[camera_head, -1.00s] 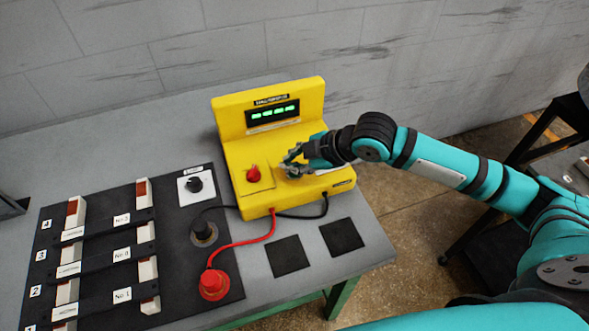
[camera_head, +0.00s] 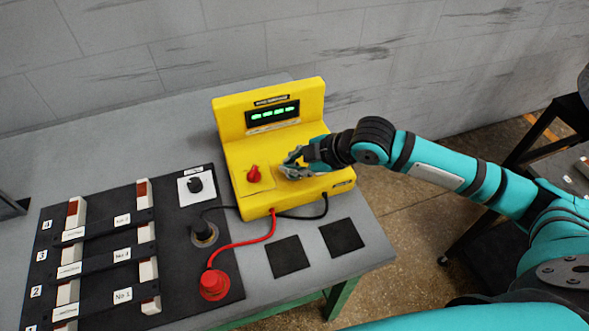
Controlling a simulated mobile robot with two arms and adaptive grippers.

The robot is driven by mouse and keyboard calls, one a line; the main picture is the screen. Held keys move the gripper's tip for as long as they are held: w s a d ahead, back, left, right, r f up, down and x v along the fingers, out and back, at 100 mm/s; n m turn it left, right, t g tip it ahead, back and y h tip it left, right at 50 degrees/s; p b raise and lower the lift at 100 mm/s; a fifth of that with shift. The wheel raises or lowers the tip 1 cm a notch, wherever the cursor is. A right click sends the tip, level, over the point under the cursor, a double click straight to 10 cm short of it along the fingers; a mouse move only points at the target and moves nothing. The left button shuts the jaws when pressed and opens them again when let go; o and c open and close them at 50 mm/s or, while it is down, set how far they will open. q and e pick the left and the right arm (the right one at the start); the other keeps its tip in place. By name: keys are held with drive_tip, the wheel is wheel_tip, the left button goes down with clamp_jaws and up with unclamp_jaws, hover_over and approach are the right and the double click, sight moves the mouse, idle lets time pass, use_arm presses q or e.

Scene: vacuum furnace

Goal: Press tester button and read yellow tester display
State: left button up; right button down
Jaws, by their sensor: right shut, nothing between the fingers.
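The yellow tester (camera_head: 238,160) stands on the grey table. Its dark display (camera_head: 272,115) at the upper front shows several lit green characters, too small to read. A red knob (camera_head: 253,174) sits on the left of its sloped panel. My right gripper (camera_head: 287,167) is shut and empty, over the panel just right of the red knob. It hides the part of the panel under it, so I cannot see a button there or whether the fingertips touch it. My left gripper is not in view.
A black board (camera_head: 185,262) with numbered holders lies at the left. Two black squares (camera_head: 289,257) lie in front of the tester.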

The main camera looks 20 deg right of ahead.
drive_tip(key=shift+f, duration=0.5)
idle(0.6)
drive_tip(key=shift+r, duration=0.1)
drive_tip(key=shift+r+p, duration=0.75)
drive_tip(key=shift+p, duration=0.3)
wheel_tip(320, 180, up, 5)
drive_tip(key=p, duration=0.5)
idle(0.7)
